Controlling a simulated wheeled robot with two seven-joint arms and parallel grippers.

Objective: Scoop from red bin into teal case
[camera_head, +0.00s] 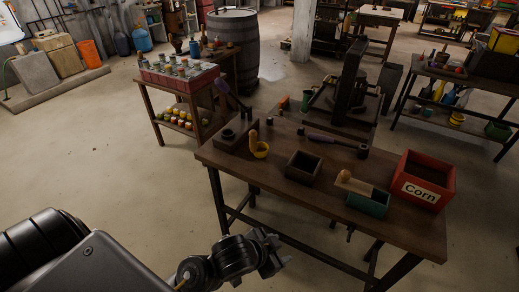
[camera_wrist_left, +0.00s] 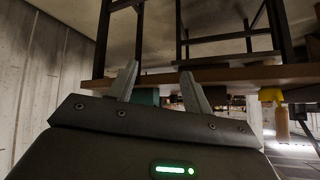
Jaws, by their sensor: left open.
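The red bin (camera_head: 424,197), labelled "Corn", stands at the right end of the wooden table; its inside looks dark and its contents are unclear. The teal case (camera_head: 367,205) stands left of it near the front edge, with a light wooden piece with a rounded end on its left top. A yellow scoop (camera_head: 261,152) with an upright wooden handle stands further left; it also shows in the left wrist view (camera_wrist_left: 271,95). My left gripper (camera_head: 275,252) is open and empty, in front of and apart from the table. My right gripper is not in view.
A dark open box (camera_head: 303,167) stands between the scoop and the teal case. A dark beam scale (camera_head: 345,105) stands behind. The table (camera_head: 400,234) has a bare strip at its front edge. A shelf with jars (camera_head: 180,80) is at the back left. Floor before the table is clear.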

